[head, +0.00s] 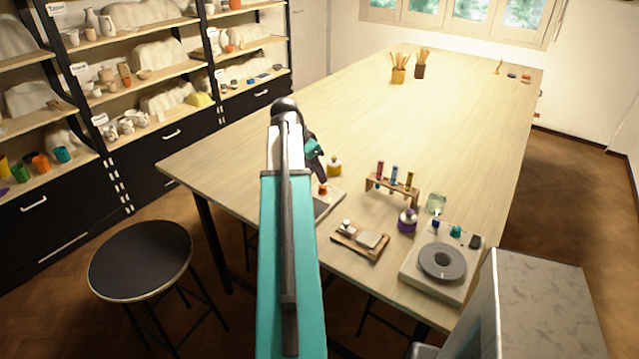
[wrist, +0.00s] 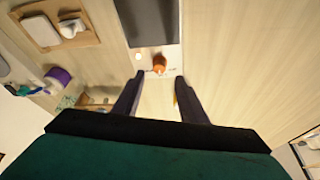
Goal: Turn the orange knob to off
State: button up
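The orange knob (wrist: 159,64) sits on the pale front strip of a flat device with a dark top plate (wrist: 150,22). In the head view the knob (head: 323,189) shows just beside my arm, and the device's dark plate (head: 320,207) is partly hidden by the arm. My gripper (wrist: 158,78) is open in the wrist view, its two dark fingers apart, with the knob between and just beyond the fingertips. Nothing is seen held. I cannot tell the knob's setting or whether a finger touches it. A small pale spot (wrist: 138,56) lies left of the knob.
A yellow jar (head: 334,169) stands close behind the knob. A tube rack (head: 404,187), a purple jar (head: 407,226), a wooden tray (head: 342,239) and another device with a grey disc (head: 418,279) stand to the right. The table's far half is mostly clear.

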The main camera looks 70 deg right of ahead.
aim_at(322, 187)
jog(key=shift+p+x, duration=0.8)
jog(key=shift+x, duration=2.3)
grip_shut()
jog(key=shift+s+a, duration=0.1)
jog(key=shift+a, duration=0.05)
